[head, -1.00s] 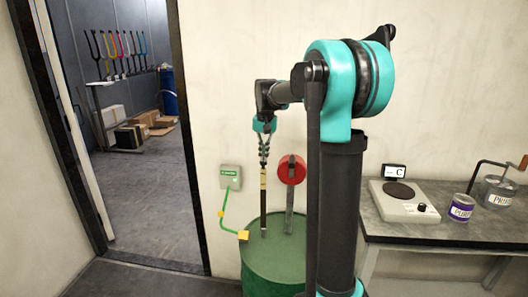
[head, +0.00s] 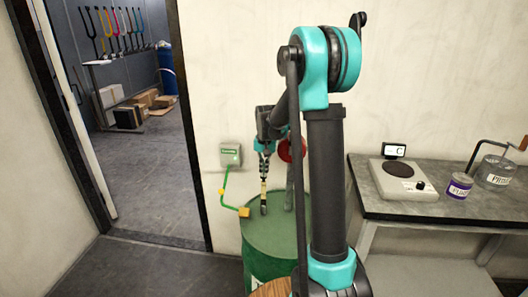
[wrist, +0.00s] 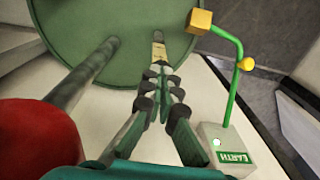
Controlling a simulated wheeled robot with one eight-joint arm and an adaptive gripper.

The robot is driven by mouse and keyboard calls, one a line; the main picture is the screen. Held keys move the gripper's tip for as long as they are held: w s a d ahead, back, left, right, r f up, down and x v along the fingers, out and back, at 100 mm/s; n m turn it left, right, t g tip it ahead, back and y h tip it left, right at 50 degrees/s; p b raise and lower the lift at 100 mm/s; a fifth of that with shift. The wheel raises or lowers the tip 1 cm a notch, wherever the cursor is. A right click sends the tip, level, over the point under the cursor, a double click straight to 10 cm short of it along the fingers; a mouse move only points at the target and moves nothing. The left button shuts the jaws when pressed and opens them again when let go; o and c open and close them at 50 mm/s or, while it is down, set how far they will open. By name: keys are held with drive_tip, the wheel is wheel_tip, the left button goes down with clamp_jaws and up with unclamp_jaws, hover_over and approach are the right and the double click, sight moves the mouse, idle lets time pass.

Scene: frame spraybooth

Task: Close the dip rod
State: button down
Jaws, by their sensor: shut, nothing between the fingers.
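The dip rod (head: 264,198) stands upright in the top of the green drum (head: 283,238). A short dark length with a pale yellow band at its upper end shows above the lid. In the wrist view the yellow band of the rod (wrist: 158,50) lies just beyond my fingertips. My gripper (head: 264,177) points down over the rod's upper end with its fingers together. It also shows in the wrist view (wrist: 160,68), its fingers closed and empty. I cannot tell whether the fingertips touch the rod's top. The rod's lower part is hidden inside the drum.
A grey pipe (wrist: 80,77) with a red head (wrist: 38,132) rises from the drum beside the rod. A green earth lead with a yellow clamp (head: 244,212) runs from the wall box (head: 230,156) to the rim. A bench (head: 440,207) with scale and tins stands right.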

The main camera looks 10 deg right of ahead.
wheel_tip(320, 180, down, 13)
drive_tip(key=shift+r, duration=0.15)
idle(0.4)
